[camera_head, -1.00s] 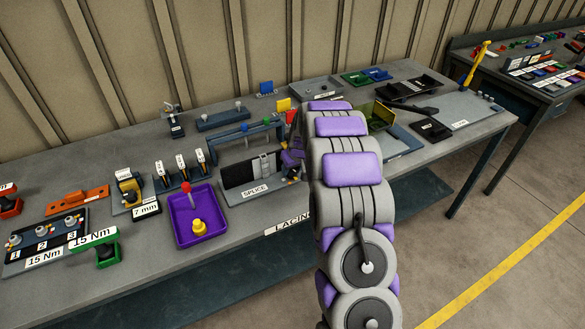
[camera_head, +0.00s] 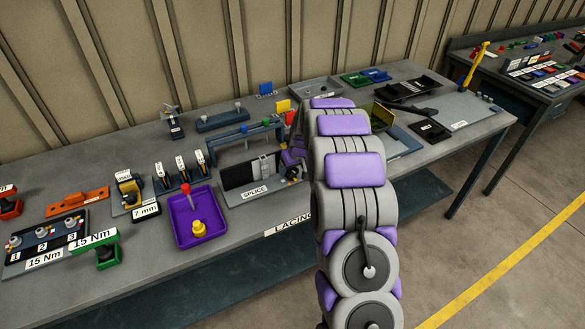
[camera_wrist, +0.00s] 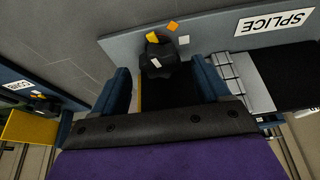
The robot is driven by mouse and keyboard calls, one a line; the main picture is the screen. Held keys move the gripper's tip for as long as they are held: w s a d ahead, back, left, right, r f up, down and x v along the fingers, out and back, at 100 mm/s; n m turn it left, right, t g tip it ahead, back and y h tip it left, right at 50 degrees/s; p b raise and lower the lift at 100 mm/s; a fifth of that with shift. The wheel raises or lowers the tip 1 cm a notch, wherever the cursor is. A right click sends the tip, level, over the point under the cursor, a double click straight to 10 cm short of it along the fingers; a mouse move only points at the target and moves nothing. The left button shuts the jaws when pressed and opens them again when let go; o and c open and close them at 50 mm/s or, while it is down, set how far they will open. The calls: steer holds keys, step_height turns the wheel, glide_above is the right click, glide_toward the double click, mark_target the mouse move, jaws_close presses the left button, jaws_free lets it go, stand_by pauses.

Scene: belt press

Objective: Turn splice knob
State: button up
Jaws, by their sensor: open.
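The splice knob (camera_wrist: 158,60) is black with a white mark. In the wrist view it sits on the splice fixture (camera_wrist: 215,42), near yellow, orange and white marks. My gripper (camera_wrist: 160,68) is open, with one blue finger to each side of the knob and space between finger and knob on both sides. I cannot tell how deep the fingers reach around it. In the head view the knob (camera_head: 292,174) shows small at the right end of the fixture (camera_head: 250,195), beside my arm, which hides most of the gripper.
A purple tray (camera_head: 186,228) with a yellow piece stands left of the fixture. A blue raised bar (camera_head: 245,132) stands behind it. A black plate (camera_head: 240,174) stands on the fixture. In the wrist view a yellow block (camera_wrist: 28,127) shows at lower left.

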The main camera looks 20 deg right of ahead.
steer(key=p+v, duration=0.3)
steer(key=v, duration=1.2)
steer(key=shift+s+r, duration=0.2)
steer(key=shift+r, duration=0.15)
steer(key=s+a+r+g, duration=0.2)
steer(key=s+a+r, duration=0.1)
steer(key=s+a, duration=0.6)
steer(key=s+a+r+g, duration=0.1)
steer(key=s+a+r, duration=0.2)
steer(key=s+a, duration=0.5)
steer(key=s+a+g, duration=0.2)
steer(key=s+g, duration=0.1)
steer(key=s, duration=2.4)
steer(key=shift+a+f, duration=0.15)
steer(key=shift+f, duration=0.15)
